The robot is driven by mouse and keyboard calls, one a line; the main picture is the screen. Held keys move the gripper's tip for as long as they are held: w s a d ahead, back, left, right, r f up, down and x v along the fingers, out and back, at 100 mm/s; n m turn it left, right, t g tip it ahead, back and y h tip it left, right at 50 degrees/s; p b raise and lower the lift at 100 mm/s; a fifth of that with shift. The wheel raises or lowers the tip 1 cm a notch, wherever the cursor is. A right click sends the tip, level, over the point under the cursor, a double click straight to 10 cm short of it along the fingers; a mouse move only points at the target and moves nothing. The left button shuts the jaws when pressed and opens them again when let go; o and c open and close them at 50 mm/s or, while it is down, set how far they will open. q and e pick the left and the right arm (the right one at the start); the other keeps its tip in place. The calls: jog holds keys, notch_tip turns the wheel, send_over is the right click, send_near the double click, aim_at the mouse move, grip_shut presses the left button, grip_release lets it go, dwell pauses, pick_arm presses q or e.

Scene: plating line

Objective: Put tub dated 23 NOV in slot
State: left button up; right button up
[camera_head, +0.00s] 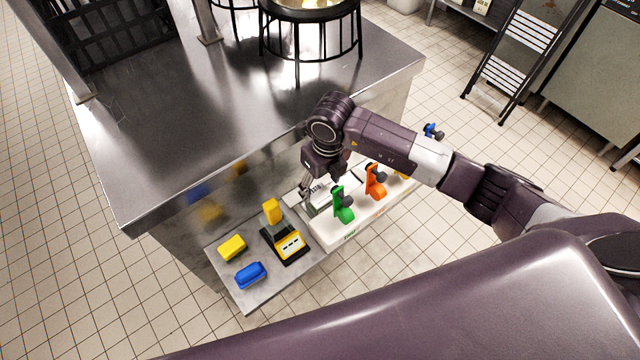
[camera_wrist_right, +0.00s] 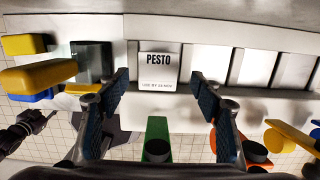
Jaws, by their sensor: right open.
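A white PESTO label (camera_wrist_right: 160,70) faces up in the right wrist view, on a tub in one bay of a white rack. Its small second line seems to read USE BY 23 NOV. My right gripper (camera_wrist_right: 162,97) is open, with one finger on either side below the label and nothing between them. In the head view the right gripper (camera_head: 318,196) is at the rack's left end (camera_head: 328,240), partly hiding the tub. A dark jointed part at the left edge of the wrist view looks like my left gripper (camera_wrist_right: 35,124); its jaw opening is unclear.
Green (camera_head: 342,206) and orange (camera_head: 375,180) handled items stand along the rack's front, close to the right fingers. A black and yellow device (camera_head: 287,243), a yellow block (camera_head: 232,247) and a blue block (camera_head: 250,274) are on the left. A steel counter (camera_head: 230,110) rises behind.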

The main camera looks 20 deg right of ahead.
aim_at(323, 197)
notch_tip(323, 197, up, 7)
jog(key=p, duration=0.4)
jog(key=shift+s+d, duration=0.15)
jog(key=shift+s, duration=0.25)
